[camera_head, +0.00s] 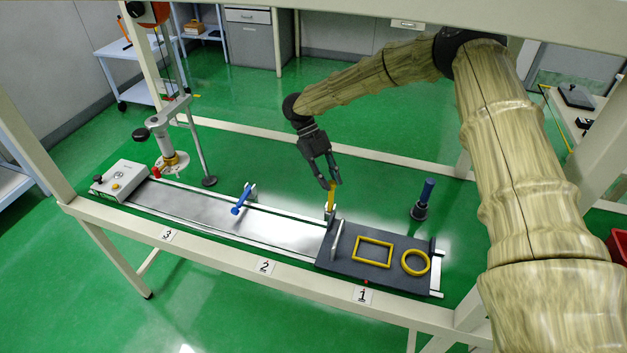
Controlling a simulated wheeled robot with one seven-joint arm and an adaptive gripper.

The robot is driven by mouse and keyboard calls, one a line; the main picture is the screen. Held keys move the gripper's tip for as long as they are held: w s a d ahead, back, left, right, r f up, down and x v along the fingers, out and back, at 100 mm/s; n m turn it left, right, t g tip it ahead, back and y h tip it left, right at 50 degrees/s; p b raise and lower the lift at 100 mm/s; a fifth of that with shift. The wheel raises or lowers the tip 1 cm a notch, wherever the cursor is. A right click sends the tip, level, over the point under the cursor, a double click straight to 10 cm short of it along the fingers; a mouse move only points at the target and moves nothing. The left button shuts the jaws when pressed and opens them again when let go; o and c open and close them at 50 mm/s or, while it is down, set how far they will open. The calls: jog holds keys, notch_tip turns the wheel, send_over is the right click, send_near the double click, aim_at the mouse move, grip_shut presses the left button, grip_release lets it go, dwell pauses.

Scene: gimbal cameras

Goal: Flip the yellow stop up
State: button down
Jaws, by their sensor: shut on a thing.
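The yellow stop (331,196) is a short yellow bar at the far edge of the rail, beside the left end of the dark plate. It stands about upright. My gripper (331,186) points down at it from above and is shut on its upper part, with the fingertips hiding its top. My arm reaches in from the right of the picture.
The dark plate (386,276) carries a yellow rectangle frame (373,252) and a yellow ring (416,262). A blue-handled lever (241,201) crosses the rail to the left. A blue-handled post (425,198) stands at the right. A metal stand (172,150) is at the left.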

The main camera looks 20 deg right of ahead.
jog(key=shift+w+d+f, duration=0.2)
jog(key=shift+w+d, duration=0.45)
jog(key=shift+w+d+r, duration=0.1)
jog(key=shift+w+d, duration=0.05)
jog(key=c, duration=1.5)
grip_release()
jog(key=shift+w+f, duration=0.15)
jog(key=shift+f, duration=0.05)
